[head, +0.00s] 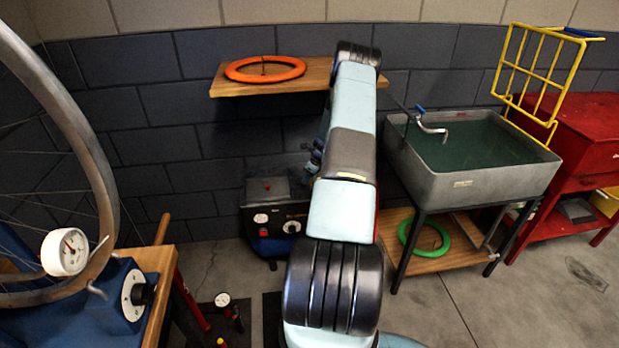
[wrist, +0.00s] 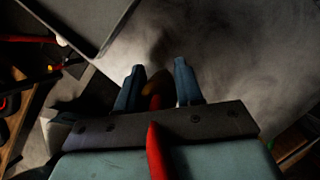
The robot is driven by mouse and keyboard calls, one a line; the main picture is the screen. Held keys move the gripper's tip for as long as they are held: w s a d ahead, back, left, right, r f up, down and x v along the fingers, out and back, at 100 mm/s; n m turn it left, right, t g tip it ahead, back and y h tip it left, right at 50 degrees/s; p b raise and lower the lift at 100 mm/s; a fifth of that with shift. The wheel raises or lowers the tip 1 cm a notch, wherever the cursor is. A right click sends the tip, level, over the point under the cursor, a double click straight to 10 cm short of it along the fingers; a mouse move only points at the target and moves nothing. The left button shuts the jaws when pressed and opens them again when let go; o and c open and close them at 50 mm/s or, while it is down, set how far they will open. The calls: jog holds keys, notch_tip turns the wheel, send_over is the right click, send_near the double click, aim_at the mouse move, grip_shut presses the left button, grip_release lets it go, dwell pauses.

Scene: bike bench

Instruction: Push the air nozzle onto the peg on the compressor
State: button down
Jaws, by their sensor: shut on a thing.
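The compressor (head: 258,222) is a dark box with dials on its front, standing on the floor against the wall below the shelf. A small red part shows on its top; I cannot make out which part is the peg. My gripper (wrist: 157,78) shows in the wrist view, its two blue fingers shut on the air nozzle. Of the nozzle, a dim orange-brown part (wrist: 154,101) shows between the fingers, and a red part (wrist: 156,155) crosses the palm. In the head view my arm hides the nozzle and part of the compressor's right side.
A wooden shelf (head: 225,86) carries an orange ring (head: 238,73). A grey sink (head: 470,187) stands right, with a green ring (head: 405,235) on its lower board. A wheel (head: 95,180) and gauge (head: 66,252) are left. A dark-edged grey surface (wrist: 85,18) fills the wrist view's upper left.

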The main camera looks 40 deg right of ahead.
jog(key=shift+f, duration=1.6)
dwell(0.5)
jog(key=c, duration=0.6)
grip_release()
jog(key=shift+c, duration=0.2)
jog(key=shift+r, duration=0.1)
jog(key=v, duration=1.3)
jog(key=shift+r, duration=0.3)
jog(key=shift+s, duration=0.15)
